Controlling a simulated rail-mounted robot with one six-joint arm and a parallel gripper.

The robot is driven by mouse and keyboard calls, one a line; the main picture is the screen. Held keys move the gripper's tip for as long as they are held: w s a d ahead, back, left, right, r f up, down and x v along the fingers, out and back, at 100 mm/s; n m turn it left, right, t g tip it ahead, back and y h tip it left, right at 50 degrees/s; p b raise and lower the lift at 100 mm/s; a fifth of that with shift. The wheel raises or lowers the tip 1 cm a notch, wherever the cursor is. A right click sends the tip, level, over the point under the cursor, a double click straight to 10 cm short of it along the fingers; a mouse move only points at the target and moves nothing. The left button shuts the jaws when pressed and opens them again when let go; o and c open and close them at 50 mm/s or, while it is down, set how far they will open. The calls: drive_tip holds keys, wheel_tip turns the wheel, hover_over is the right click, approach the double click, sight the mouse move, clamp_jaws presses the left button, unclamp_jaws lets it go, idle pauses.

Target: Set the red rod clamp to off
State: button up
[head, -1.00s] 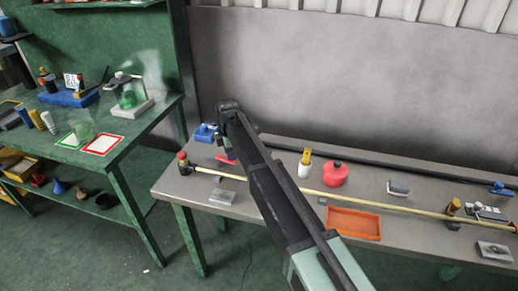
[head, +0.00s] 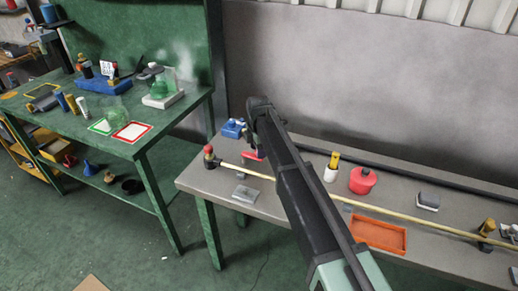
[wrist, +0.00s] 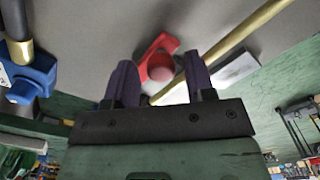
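A clamp with a red rounded knob (head: 209,150) stands at the left end of the yellow rod (head: 243,171) on the grey table. In the wrist view a red rounded knob (wrist: 160,67) shows between the fingertips, beside the yellow rod (wrist: 225,43). A flat red piece (wrist: 155,45) lies behind that knob; I cannot tell whether they are joined. My gripper (wrist: 160,82) has its two purple fingers apart and is open and empty. No contact with the red knob is visible. In the head view my arm hides most of the gripper.
A blue clamp (head: 232,128) on the black rod stands close by, also at the left in the wrist view (wrist: 32,78). A grey plate (head: 245,193) lies in front of the yellow rod. A red canister (head: 362,181) and orange tray (head: 378,234) stand to the right.

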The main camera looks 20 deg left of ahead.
wheel_tip(320, 180, up, 11)
drive_tip(key=p, duration=1)
drive_tip(key=shift+f+p, duration=0.1)
drive_tip(key=shift+p, duration=0.3)
